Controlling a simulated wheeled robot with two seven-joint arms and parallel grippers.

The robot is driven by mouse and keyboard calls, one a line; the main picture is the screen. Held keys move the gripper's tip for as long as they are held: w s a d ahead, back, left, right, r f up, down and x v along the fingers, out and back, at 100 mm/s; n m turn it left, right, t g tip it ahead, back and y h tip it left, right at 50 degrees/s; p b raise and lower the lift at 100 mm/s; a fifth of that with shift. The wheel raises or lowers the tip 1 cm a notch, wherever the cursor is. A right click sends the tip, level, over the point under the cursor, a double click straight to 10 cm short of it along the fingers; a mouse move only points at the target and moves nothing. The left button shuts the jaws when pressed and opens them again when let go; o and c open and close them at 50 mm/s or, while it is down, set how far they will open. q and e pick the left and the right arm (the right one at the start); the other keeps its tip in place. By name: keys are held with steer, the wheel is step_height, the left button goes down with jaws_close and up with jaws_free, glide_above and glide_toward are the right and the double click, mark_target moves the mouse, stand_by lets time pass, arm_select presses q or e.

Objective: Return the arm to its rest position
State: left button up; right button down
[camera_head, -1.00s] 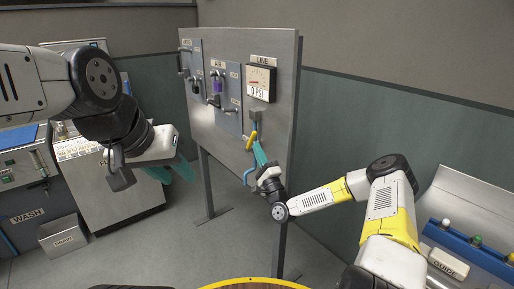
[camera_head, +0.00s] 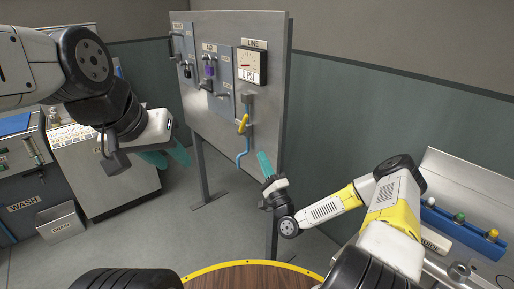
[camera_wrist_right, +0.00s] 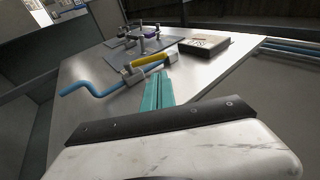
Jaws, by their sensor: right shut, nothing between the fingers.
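My right gripper (camera_head: 265,164) has teal fingers that are together with nothing between them.
A gauge labelled LINE (camera_head: 252,66) reads 0 PSI on the panel. A drain box (camera_head: 61,222) stands on the floor at left. A blue rack (camera_head: 465,228) is at right. A round wooden table top (camera_head: 250,277) is at the bottom. The floor between is open.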

stand_by(0.3)
steer(key=w+a+n+g+y, duration=0.3)
steer(key=a+n+g, duration=0.2)
steer(key=n+g, duration=0.4)
steer(key=s+d+r+n+g+h, duration=0.3)
steer(key=s+d+r+h, duration=0.3)
steer(key=r, duration=0.2)
steer(key=s+d+r+n+g+h, duration=0.2)
steer(key=s+d+r+n+h, duration=0.2)
steer(key=s+d+r+h, duration=0.25)
steer(key=s+r+g+y, duration=0.1)
steer(key=s+r, duration=0.3)
steer(key=s, duration=0.6)
steer(key=s+r+g+y, duration=0.1)
steer(key=s+r, duration=0.2)
steer(key=s, duration=0.8)
steer(key=shift+s+d+r, duration=0.15)
steer(key=shift+s+r, duration=0.05)
steer(key=shift+r, duration=0.15)
